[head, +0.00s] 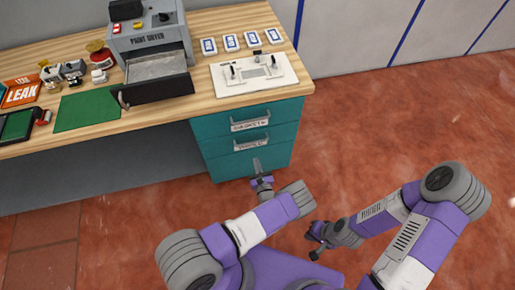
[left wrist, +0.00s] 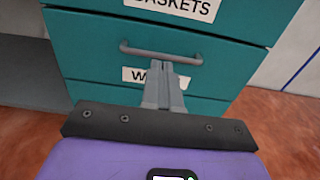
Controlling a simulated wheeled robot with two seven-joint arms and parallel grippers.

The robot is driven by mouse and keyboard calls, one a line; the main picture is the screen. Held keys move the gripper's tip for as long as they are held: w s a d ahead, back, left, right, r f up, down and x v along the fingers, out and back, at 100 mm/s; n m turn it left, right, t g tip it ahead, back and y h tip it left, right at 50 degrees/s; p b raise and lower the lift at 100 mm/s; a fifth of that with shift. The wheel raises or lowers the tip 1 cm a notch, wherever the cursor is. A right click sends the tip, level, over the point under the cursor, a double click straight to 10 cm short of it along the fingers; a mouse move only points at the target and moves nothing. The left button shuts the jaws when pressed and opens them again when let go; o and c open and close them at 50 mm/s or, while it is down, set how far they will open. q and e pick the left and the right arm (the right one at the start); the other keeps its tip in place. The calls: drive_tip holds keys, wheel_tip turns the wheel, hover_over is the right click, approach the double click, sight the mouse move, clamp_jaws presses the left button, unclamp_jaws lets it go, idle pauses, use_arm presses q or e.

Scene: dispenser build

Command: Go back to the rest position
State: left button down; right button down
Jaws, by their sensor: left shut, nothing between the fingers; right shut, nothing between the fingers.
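My left gripper (head: 257,165) is shut and empty in front of the teal drawer cabinet (head: 221,165). In the left wrist view its closed fingers (left wrist: 161,68) overlap the handle (left wrist: 160,52) of a drawer. I cannot tell from this whether they touch it. The drawers in view are closed. My right gripper (head: 315,250) is low over the floor, to the right of the left arm, shut and away from any object.
The wooden workbench (head: 219,29) carries a paint dryer (head: 150,40) with its tray pulled out, a green mat (head: 88,108), a white fixture board (head: 255,86) and several blue-framed cards. Red floor (head: 400,120) lies open to the right of the cabinet.

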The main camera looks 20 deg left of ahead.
use_arm(q)
drive_tip(key=shift+s+d, duration=0.1)
drive_tip(key=shift+s, duration=0.05)
drive_tip(key=s+a+f+n+g+y, duration=0.1)
drive_tip(key=s+a+f+n+g, duration=0.1)
drive_tip(key=s+a+n+g, duration=0.45)
drive_tip(key=s+a+f+n+g+y, duration=0.2)
drive_tip(key=s+a+n+g, duration=0.1)
drive_tip(key=s+g, duration=0.5)
drive_tip(key=s+d+n+g+h, duration=0.5)
drive_tip(key=s+n+h, duration=0.1)
drive_tip(key=s, duration=0.6)
drive_tip(key=s+d+r+n+h, duration=0.2)
drive_tip(key=d+r+n+h, duration=0.2)
drive_tip(key=d+n+h, duration=0.65)
drive_tip(key=w+d+r+n+t+p, duration=0.1)
drive_tip(key=w+d+r+n+t, duration=0.2)
drive_tip(key=w+r+n+t, duration=0.2)
wheel_tip(320, 180, up, 2)
drive_tip(key=shift+w+n+h, duration=0.35)
drive_tip(key=shift+w+n, duration=0.1)
drive_tip(key=shift+n, duration=0.05)
